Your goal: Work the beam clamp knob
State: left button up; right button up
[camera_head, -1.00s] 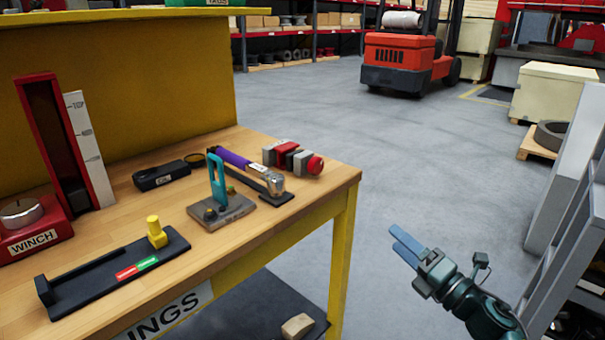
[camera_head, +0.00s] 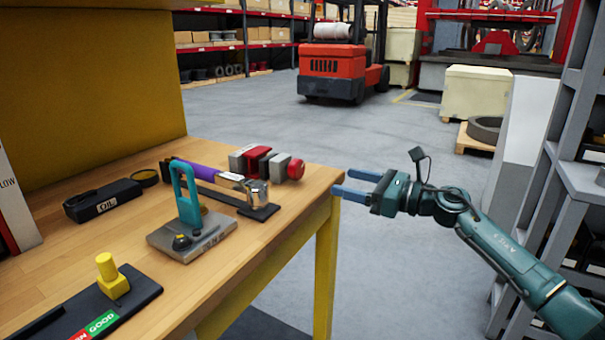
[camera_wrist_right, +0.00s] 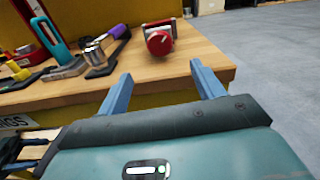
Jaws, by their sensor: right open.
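The beam clamp (camera_head: 257,158), with grey and red blocks, lies near the far right corner of the workbench. Its round red knob (camera_head: 296,169) faces right, toward the bench's edge. In the right wrist view the knob (camera_wrist_right: 159,42) shows face-on, ahead of the fingers and roughly midway between them. My right gripper (camera_head: 343,182) is open and empty, just off the bench's right edge, its two blue fingers pointing left toward the knob without touching it. The fingers also show in the right wrist view (camera_wrist_right: 160,72).
On the wooden bench (camera_head: 265,232) stand a teal-handled tool on a grey plate (camera_head: 192,238), a purple-handled tool (camera_head: 195,170), a black oil box (camera_head: 103,201) and a yellow-pegged gauge (camera_head: 112,280). A grey rack (camera_head: 572,172) stands at right. Open floor lies beyond the bench.

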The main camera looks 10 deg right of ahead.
aim_at(301, 171)
pick_arm(q)
jog(key=shift+w+d+f+b, duration=0.1)
jog(key=shift+d+f+b, duration=0.05)
jog(key=shift+f+b, duration=0.25)
pick_arm(e)
jog(key=x, duration=1.1)
jog(key=shift+c, duration=0.2)
